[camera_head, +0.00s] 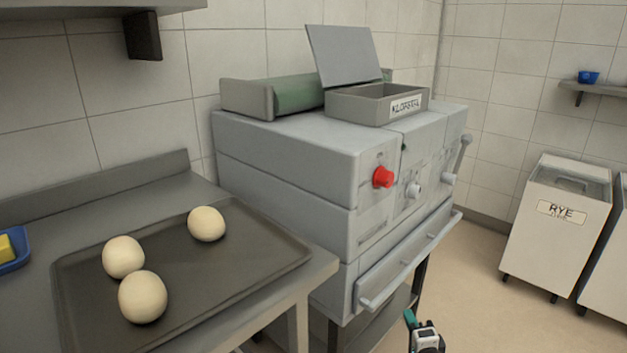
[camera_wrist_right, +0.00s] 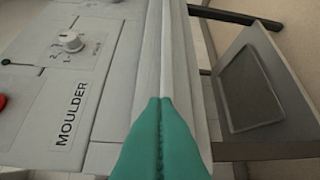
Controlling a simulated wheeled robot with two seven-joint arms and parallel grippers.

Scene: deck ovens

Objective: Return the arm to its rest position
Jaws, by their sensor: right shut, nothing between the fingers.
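My right gripper (camera_head: 408,317) shows at the bottom of the head view, low in front of the grey machine (camera_head: 285,150). Its teal fingertips are together and hold nothing. In the right wrist view the closed fingers (camera_wrist_right: 160,103) are in front of the machine's long front edge; whether they touch it I cannot tell. The machine's panel there reads MOULDER (camera_wrist_right: 70,115) beside a white knob (camera_wrist_right: 70,42). My left gripper is not in view.
A dark tray (camera_head: 235,275) with three dough balls stands on the counter at left. The machine has a red knob (camera_head: 383,177) and a front bar (camera_head: 410,265). A white RYE bin (camera_head: 545,240) stands at right. The floor between them is clear.

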